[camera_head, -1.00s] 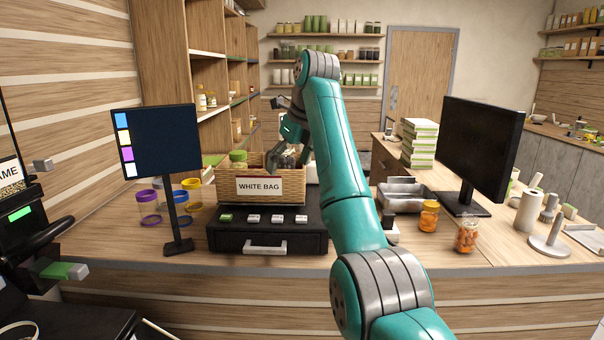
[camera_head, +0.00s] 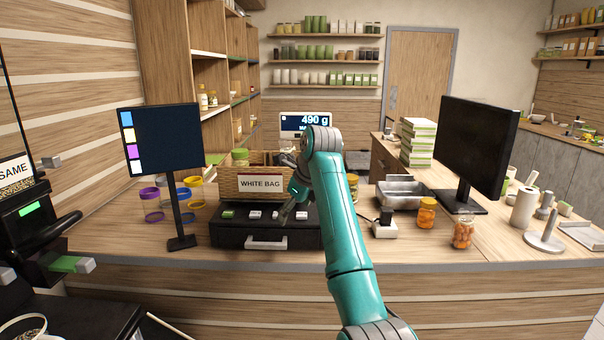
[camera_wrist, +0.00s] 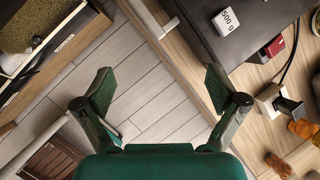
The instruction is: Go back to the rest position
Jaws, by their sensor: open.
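My gripper (camera_head: 287,210) hangs in front of the black case's right part in the head view, partly hidden by my own arm. In the wrist view my gripper (camera_wrist: 160,85) has its two fingers wide apart with nothing between them. Grey floor boards show below the fingers. The wicker basket labelled WHITE BAG (camera_head: 260,184) stands behind my gripper, with a jar inside at its left. My gripper is apart from the basket.
The black case (camera_head: 230,238) stands on the counter, with several small blocks along its front. A scale display (camera_head: 305,122) reads 490 g. Monitors stand at left (camera_head: 160,140) and right (camera_head: 478,145). Orange jars (camera_head: 427,214) and a metal tray (camera_head: 404,194) are right of my arm.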

